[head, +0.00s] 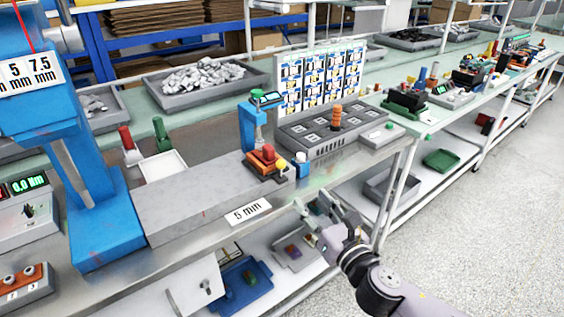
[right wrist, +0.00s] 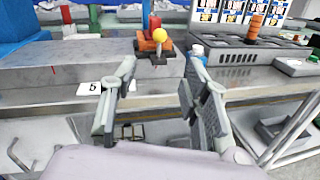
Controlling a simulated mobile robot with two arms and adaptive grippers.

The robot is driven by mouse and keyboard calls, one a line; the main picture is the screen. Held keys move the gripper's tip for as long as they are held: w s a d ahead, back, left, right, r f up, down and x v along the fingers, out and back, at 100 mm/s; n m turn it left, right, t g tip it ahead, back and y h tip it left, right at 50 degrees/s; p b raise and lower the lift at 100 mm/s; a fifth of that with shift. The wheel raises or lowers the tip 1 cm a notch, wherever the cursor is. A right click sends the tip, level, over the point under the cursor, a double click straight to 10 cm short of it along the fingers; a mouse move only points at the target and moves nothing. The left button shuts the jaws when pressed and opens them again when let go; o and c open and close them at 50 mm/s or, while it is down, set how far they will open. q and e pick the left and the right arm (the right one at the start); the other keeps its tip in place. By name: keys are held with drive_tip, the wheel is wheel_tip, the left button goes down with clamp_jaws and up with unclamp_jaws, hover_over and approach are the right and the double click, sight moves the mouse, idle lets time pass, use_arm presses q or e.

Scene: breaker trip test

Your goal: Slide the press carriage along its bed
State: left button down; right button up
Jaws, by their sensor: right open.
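The carriage appears to be the small red and orange block with a yellow ball knob (head: 265,163), on a dark base at the right end of a long grey bed (head: 185,205). It also shows in the right wrist view (right wrist: 153,42), beyond my fingertips and slightly left of the middle. My right gripper (head: 312,202) is open and empty, in front of the bench edge, to the right of and nearer than the carriage. In the right wrist view its two fingers (right wrist: 160,62) stand wide apart with nothing between them. My left gripper is not in view.
A blue post with a small display (head: 253,122) stands behind the carriage. A grey slotted box (head: 315,135) is to the right. A large blue press column (head: 90,190) stands left. Lower shelf trays lie below.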

sight(283, 167)
drive_tip(key=x, duration=1.7)
drive_tip(key=shift+c, duration=0.2)
clamp_jaws()
drive_tip(key=shift+f, duration=0.1)
